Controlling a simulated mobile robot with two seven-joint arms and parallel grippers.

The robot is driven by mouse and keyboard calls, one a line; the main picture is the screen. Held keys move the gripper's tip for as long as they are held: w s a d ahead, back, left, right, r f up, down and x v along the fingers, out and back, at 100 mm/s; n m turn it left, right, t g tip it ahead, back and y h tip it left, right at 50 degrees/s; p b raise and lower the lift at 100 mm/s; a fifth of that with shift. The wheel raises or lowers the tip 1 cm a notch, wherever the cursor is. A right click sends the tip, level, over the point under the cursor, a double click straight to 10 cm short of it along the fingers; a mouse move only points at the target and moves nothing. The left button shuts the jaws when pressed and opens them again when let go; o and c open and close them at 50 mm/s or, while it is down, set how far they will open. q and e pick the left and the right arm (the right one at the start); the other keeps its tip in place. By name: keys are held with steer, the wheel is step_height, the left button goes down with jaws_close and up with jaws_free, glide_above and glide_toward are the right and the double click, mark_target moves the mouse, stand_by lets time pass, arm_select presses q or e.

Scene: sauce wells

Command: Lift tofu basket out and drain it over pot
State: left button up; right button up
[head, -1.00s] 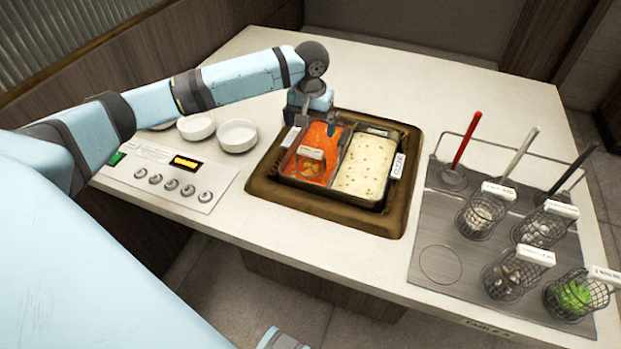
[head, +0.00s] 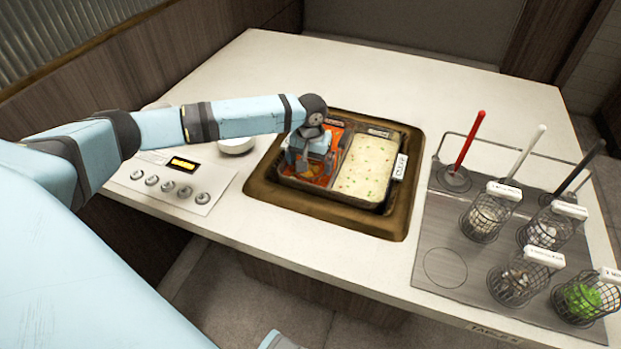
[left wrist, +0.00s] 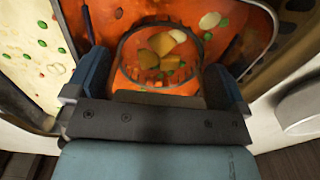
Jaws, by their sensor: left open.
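The pot (head: 392,206) is sunk in the counter and split into a red broth side (head: 333,145) and a pale broth side (head: 368,160). The tofu basket, a round mesh basket with tan cubes, sits in the red broth in the left wrist view (left wrist: 160,58). In the head view my gripper mostly hides it. My left gripper (head: 308,168) is low over the red side. In the left wrist view its open fingers (left wrist: 155,82) stand on either side of the basket's handle end (left wrist: 158,98), not closed on it. My right gripper is out of view.
A steel rack (head: 440,235) at the right holds several labelled wire baskets and upright ladles, red (head: 469,141), white and black. A control panel (head: 165,182) and a white bowl (head: 237,146) lie left of the pot. The far counter is clear.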

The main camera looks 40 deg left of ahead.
arm_select(q)
steer(key=shift+r, duration=0.1)
steer(key=shift+c, duration=0.5)
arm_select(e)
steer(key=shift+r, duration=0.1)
arm_select(q)
steer(key=c, duration=0.6)
steer(key=shift+c, duration=0.2)
steer(key=shift+r, duration=0.1)
step_height(320, 180, up, 20)
steer(key=p, duration=0.3)
steer(key=shift+p, duration=0.3)
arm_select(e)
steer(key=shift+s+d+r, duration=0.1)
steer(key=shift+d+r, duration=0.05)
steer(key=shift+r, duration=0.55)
